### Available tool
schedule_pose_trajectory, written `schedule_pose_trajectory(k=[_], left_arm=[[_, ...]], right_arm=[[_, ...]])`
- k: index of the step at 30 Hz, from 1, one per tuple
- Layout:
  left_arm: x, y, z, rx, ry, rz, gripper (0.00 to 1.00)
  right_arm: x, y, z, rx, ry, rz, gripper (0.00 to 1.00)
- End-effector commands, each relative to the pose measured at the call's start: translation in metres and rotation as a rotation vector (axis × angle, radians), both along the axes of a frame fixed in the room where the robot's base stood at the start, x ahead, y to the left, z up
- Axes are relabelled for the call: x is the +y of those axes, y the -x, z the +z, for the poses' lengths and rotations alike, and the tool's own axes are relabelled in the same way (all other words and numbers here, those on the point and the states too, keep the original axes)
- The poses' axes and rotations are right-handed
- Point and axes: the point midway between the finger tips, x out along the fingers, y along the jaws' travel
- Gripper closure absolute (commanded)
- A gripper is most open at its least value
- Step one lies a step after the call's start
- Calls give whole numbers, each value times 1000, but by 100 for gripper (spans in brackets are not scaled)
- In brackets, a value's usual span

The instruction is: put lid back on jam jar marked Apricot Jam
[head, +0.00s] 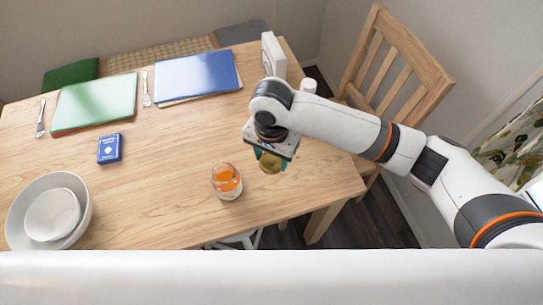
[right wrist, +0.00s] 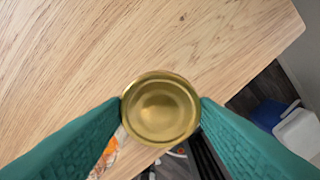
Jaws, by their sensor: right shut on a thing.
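The open jam jar (head: 227,182) stands upright near the table's front edge, with orange jam showing; its label is too small to read. Part of it also shows at the lower left of the right wrist view (right wrist: 106,155). My right gripper (head: 268,158) is to the right of the jar and a little above the table. It is shut on the round gold lid (right wrist: 161,108), held flat between its teal fingertips. My left gripper is not in view.
White bowls (head: 78,239) are nested at the left front of the table (head: 170,150). A small blue box (head: 110,149), a green folder (head: 95,103) and a blue folder (head: 197,75) lie farther back. A white upright box (head: 273,54) stands behind my right gripper. A wooden chair (head: 395,65) is at the right.

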Motion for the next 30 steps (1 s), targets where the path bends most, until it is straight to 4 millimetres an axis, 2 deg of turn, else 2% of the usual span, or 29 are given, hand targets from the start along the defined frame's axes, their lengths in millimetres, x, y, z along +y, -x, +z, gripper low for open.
schedule_pose_trajectory(k=[5,8,14,18,21,25,30], left_arm=[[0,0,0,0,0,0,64],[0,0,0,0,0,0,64],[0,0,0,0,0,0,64],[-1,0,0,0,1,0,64],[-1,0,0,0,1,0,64],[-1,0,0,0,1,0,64],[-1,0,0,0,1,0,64]], right_arm=[[-3,0,1,1,0,4,67],[-18,-1,5,6,-4,28,67],[-87,3,34,15,-20,167,67],[-135,16,59,11,-20,293,67],[-161,26,74,4,-13,371,67],[-182,36,87,2,-3,441,67],[-190,41,92,0,1,473,67]])
